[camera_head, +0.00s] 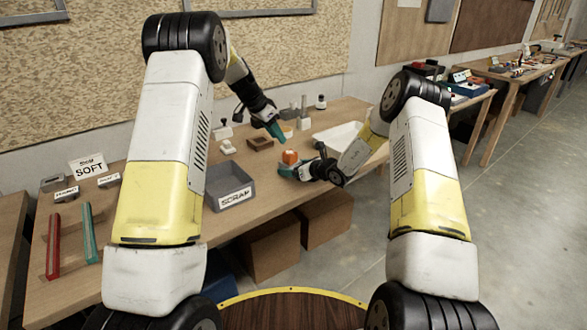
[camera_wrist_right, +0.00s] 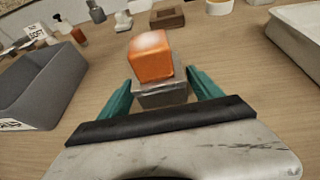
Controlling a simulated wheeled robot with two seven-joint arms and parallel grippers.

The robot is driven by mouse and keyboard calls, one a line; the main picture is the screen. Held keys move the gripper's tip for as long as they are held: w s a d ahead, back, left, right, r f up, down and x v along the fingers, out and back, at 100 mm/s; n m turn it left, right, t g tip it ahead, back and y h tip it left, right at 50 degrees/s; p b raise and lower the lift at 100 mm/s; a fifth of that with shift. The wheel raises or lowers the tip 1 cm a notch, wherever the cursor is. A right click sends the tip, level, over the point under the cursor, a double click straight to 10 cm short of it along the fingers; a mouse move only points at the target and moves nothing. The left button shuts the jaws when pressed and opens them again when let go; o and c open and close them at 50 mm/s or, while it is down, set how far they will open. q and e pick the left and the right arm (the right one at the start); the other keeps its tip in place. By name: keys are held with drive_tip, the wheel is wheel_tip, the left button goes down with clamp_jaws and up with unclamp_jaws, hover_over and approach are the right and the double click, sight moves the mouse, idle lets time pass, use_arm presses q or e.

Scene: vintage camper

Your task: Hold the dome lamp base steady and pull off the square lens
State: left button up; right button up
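The dome lamp has an orange square lens (camera_head: 290,157) on top of a grey base (camera_wrist_right: 162,94). The lens also shows in the right wrist view (camera_wrist_right: 151,57), still seated on the base. My right gripper (camera_head: 291,171) is low at the table's front side.
A grey scrap bin (camera_head: 229,186) stands left of the lamp on the wooden table (camera_head: 262,200). A white tray (camera_head: 338,135) is to the right. A brown wooden block (camera_head: 260,144) and several small items stand behind. Some bare tabletop surrounds the lamp.

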sight(287, 153)
drive_tip(key=c, duration=1.4)
use_arm(q)
drive_tip(key=o, duration=0.3)
drive_tip(key=shift+f, duration=0.15)
use_arm(e)
drive_tip(key=shift+c, duration=0.2)
use_arm(q)
drive_tip(key=shift+o, duration=0.9)
drive_tip(key=shift+d+f+n, duration=0.25)
drive_tip(key=shift+f+n, duration=0.05)
drive_tip(key=shift+f, duration=0.25)
drive_tip(key=shift+d+f+n, duration=0.2)
drive_tip(key=shift+f+n, duration=0.1)
drive_tip(key=shift+f, duration=0.2)
drive_tip(key=shift+x, duration=3.85)
drive_tip(key=shift+w+a, duration=0.15)
clamp_jaws()
drive_tip(key=shift+r, duration=0.15)
drive_tip(key=shift+r, duration=1.4)
